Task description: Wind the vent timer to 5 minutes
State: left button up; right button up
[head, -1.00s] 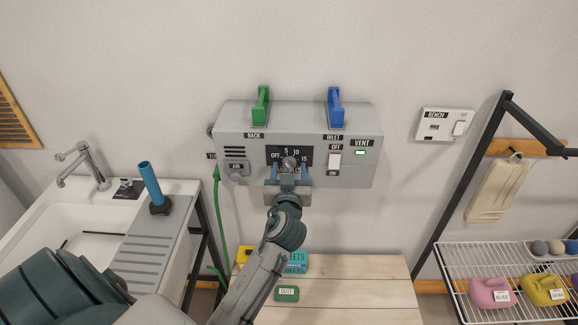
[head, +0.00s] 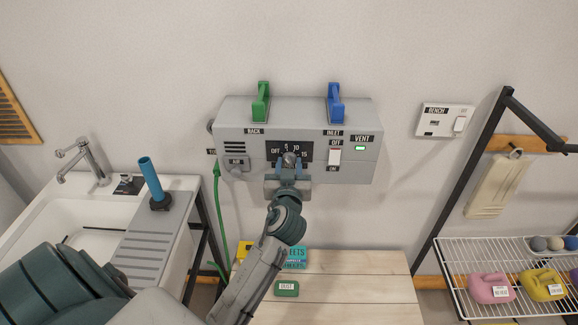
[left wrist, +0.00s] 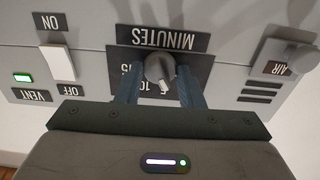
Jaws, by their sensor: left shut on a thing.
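The vent timer is a round grey knob (head: 289,159) on a black dial plate (head: 306,153) marked OFF, 5, 10 and 15, on the front of a grey wall box (head: 230,115). My left gripper (head: 289,171) is in front of the dial, shut on the knob. In the left wrist view, upside down, the knob (left wrist: 159,68) sits between the fingers of my left gripper (left wrist: 158,85). Its white pointer (left wrist: 165,88) lies just beside the 10, on the side towards the 5. The 5 and OFF are hidden there. My right gripper is not in view.
A white VENT switch (head: 334,157) is right of the dial, with a lit green lamp (head: 360,148). Green (head: 261,102) and blue (head: 336,104) handles stand on the box. A wooden table (head: 350,285) is below, a sink (head: 75,220) left, a wire rack (head: 470,262) right.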

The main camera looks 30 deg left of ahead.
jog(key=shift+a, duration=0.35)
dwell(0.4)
pick_arm(q)
jog(key=o, duration=1)
jog(key=shift+c, duration=0.2)
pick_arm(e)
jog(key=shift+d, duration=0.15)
pick_arm(q)
jog(key=shift+s+d+f, duration=0.1)
jog(key=shift+s, duration=0.05)
jog(key=b+v, duration=0.4)
jog(key=v, duration=0.6)
jog(key=shift+s+d, duration=0.2)
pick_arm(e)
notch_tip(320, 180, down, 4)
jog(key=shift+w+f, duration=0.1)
